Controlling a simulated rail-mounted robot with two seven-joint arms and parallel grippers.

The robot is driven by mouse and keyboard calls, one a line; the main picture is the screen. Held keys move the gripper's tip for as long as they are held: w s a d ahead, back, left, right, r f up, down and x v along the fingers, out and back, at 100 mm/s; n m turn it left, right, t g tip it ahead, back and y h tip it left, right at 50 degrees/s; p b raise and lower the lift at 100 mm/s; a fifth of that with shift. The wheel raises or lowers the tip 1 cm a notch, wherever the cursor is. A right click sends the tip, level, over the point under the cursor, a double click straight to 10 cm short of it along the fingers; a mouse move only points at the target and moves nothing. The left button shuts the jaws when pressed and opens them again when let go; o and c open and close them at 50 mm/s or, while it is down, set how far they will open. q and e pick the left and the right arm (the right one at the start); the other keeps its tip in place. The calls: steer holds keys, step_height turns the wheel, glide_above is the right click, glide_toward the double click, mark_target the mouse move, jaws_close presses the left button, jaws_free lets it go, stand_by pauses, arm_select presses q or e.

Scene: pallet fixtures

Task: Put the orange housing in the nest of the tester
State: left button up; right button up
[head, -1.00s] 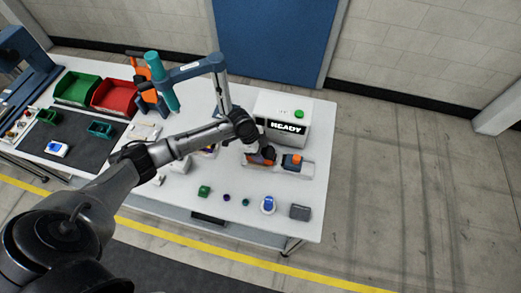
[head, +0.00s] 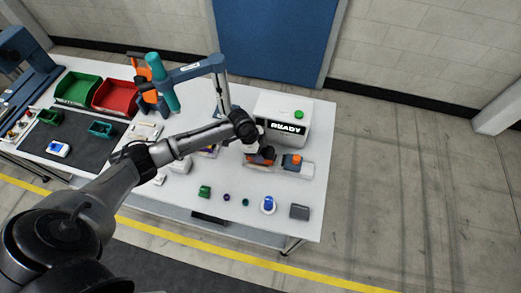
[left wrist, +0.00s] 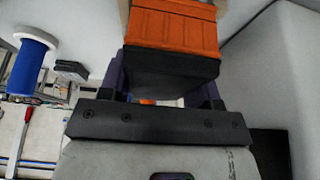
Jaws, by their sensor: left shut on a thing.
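My left gripper (head: 262,157) is low beside that part, at the tester's front. It is shut on the orange housing, an orange ribbed block with a dark lower part, which fills the top of the left wrist view (left wrist: 172,28). The nest is hidden by my gripper, and I cannot tell whether the housing touches it. My right gripper is out of view.
A blue arm stand (head: 200,70) rises behind my arm. Green (head: 76,88) and red (head: 114,97) bins stand at left.

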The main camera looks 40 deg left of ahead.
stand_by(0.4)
arm_select(q)
steer(key=shift+f, duration=0.6)
stand_by(0.3)
steer(key=o, duration=1.1)
steer(key=shift+c, duration=0.2)
steer(key=shift+r, duration=0.1)
steer(key=v, duration=1.2)
steer(key=shift+b, duration=0.3)
steer(key=shift+v, duration=0.85)
steer(key=shift+n, duration=0.3)
